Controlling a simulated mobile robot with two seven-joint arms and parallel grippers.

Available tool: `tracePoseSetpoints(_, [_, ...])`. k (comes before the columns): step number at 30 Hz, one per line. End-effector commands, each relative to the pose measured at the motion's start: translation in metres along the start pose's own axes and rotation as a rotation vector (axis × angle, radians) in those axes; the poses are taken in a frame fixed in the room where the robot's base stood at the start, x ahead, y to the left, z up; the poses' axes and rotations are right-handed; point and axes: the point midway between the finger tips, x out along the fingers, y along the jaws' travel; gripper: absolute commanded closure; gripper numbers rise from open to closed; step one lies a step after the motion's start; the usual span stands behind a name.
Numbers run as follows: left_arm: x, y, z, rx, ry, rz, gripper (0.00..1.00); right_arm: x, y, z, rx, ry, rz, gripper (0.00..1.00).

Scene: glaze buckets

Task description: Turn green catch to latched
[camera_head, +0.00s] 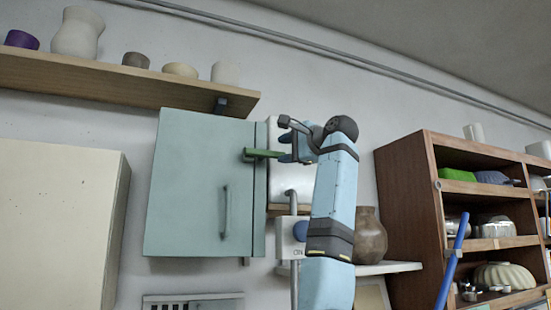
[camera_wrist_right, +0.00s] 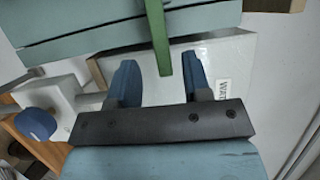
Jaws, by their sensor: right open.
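The green catch (camera_head: 262,153) is a bar on the upper right edge of the pale green cabinet (camera_head: 187,190), lying roughly level in the head view. In the right wrist view the catch (camera_wrist_right: 157,35) comes down from the top, and its end shows between the finger tips. My right gripper (camera_head: 285,148) is open at the free end of the catch, with its blue fingers (camera_wrist_right: 158,62) apart on either side. I cannot tell whether a finger touches the catch. My left gripper is not in view.
A white box (camera_head: 290,240) marked "ON" is below the gripper, beside my right arm. A shelf (camera_head: 120,82) with pots runs above the cabinet. A brown vase (camera_head: 369,238) and a wooden shelf unit (camera_head: 415,190) stand to the right. A cream cabinet (camera_head: 55,220) is at left.

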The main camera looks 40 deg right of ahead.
Motion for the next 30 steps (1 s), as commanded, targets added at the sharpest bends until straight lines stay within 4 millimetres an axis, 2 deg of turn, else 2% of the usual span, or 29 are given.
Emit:
tracePoseSetpoints(1, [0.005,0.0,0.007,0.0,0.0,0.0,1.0,-0.014,0.004,0.0,-0.001,0.001,-0.005,0.55])
tracePoseSetpoints(6, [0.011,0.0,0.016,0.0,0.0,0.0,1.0,-0.052,0.002,0.0,-0.001,0.0,-0.004,0.55])
tracePoseSetpoints(12, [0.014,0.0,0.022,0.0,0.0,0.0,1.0,-0.081,0.001,0.0,0.0,0.0,-0.001,0.55])
tracePoseSetpoints(18, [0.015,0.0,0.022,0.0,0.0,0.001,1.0,-0.091,0.001,0.0,0.0,0.0,0.0,0.55])
tracePoseSetpoints(30, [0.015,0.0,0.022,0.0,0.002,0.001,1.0,-0.091,0.0,0.0,0.0,0.0,0.001,0.55])
